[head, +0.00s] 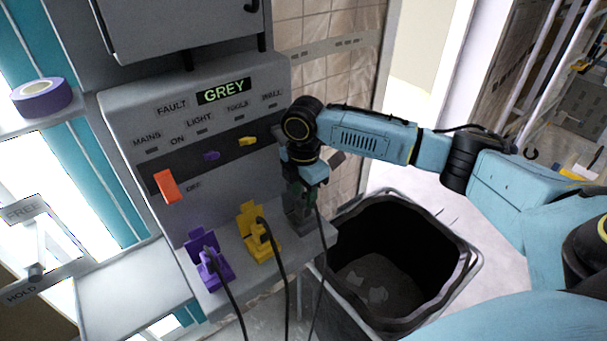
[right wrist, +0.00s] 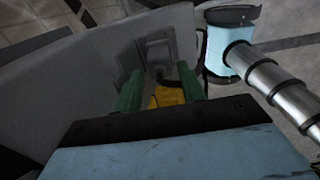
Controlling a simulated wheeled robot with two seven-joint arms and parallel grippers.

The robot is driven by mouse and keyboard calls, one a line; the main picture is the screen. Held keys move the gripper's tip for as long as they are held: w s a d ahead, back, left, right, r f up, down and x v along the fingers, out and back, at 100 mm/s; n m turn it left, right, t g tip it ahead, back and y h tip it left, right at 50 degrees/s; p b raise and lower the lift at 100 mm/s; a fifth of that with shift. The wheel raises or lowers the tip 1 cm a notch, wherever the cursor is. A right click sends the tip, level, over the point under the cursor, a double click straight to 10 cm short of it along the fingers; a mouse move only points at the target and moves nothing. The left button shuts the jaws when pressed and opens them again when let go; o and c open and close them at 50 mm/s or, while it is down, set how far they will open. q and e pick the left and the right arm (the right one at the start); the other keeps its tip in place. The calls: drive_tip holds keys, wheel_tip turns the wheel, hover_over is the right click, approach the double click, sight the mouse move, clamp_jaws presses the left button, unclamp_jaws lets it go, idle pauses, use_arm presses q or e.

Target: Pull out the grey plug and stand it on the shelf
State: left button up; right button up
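The panel display (head: 224,91) reads GREY. The grey plug and its socket (head: 299,219) are at the right end of the panel's ledge, partly hidden by my right gripper (head: 305,192). That gripper points down at them from above. In the right wrist view its two green fingers (right wrist: 160,92) are apart, with the grey socket area (right wrist: 159,52) beyond them. A yellow part (right wrist: 168,96) shows between the fingers. I cannot tell whether the fingers touch the plug. A bare grey shelf (head: 135,285) is left of the panel. My left gripper is out of view.
A purple plug (head: 209,262) and a yellow plug (head: 260,234) sit left of the grey one, with dark cables hanging down. A black-lined bin (head: 440,235) stands right of the ledge. A purple tape roll (head: 42,97) lies on an upper left shelf.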

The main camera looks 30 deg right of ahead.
sight(304, 202)
drive_tip(key=shift+f, duration=2.15)
clamp_jaws()
drive_tip(key=shift+r, duration=0.1)
drive_tip(key=shift+w+r+p, duration=0.1)
drive_tip(key=shift+r+p, duration=0.15)
drive_tip(key=shift+p, duration=0.05)
drive_tip(key=shift+s+r+p, duration=0.2)
drive_tip(key=shift+r+p, duration=0.1)
drive_tip(key=shift+p, duration=0.1)
drive_tip(key=shift+w+r, duration=0.1)
drive_tip(key=shift+r, duration=0.05)
drive_tip(key=shift+r+p, duration=2.25)
drive_tip(key=shift+p, duration=0.8)
